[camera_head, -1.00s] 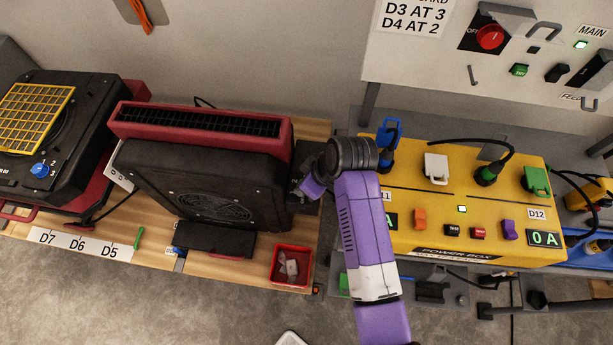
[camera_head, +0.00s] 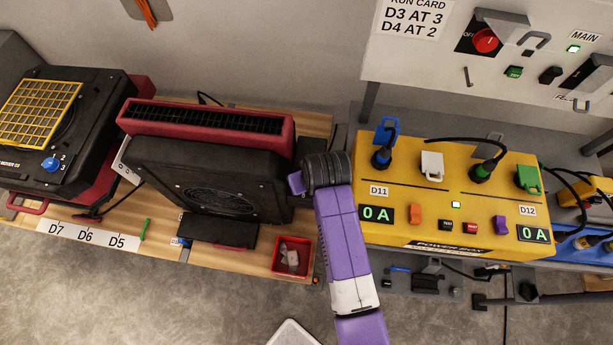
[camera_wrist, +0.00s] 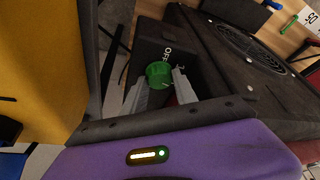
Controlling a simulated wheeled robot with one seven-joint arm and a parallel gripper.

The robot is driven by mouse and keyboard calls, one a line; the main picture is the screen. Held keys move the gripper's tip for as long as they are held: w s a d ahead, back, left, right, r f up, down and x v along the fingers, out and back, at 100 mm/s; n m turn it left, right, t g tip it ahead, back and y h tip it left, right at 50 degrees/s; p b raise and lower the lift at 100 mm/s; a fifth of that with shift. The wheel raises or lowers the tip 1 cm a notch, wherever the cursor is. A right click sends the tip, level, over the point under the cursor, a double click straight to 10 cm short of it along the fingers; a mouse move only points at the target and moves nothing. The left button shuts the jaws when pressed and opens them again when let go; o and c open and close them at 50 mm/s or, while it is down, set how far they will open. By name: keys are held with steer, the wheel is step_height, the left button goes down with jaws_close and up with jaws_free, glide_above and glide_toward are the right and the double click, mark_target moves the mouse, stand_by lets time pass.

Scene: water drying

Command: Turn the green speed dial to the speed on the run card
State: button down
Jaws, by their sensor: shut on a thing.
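The green speed dial (camera_wrist: 158,74) sits on a black control panel beside the fan of a dark dryer, which shows in the wrist view. My gripper (camera_wrist: 161,84) has one pale finger on each side of the dial and is shut on it. "OFF" is printed near the dial; the other marks and the dial's exact setting are too small or covered. In the head view the black-and-red dryer (camera_head: 212,175) stands left of my arm, and my wrist hides the dial and fingertips. The run card (camera_head: 412,20) reads "D3 AT 3, D4 AT 2".
A yellow power box (camera_head: 400,195) with plugs and switches stands close right of my arm. A small red bin (camera_head: 276,263) sits at the bench's front edge. Another dryer with a yellow grille (camera_head: 40,112) and blue dial (camera_head: 50,164) is at far left.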

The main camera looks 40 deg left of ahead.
steer(key=shift+w, duration=0.1)
steer(key=c, duration=1)
jaws_free()
steer(key=shift+o, duration=0.2)
steer(key=b+v, duration=0.1)
steer(key=v, duration=0.6)
steer(key=shift+d+r, duration=0.15)
steer(key=shift+r, duration=0.2)
steer(key=shift+c, duration=0.2)
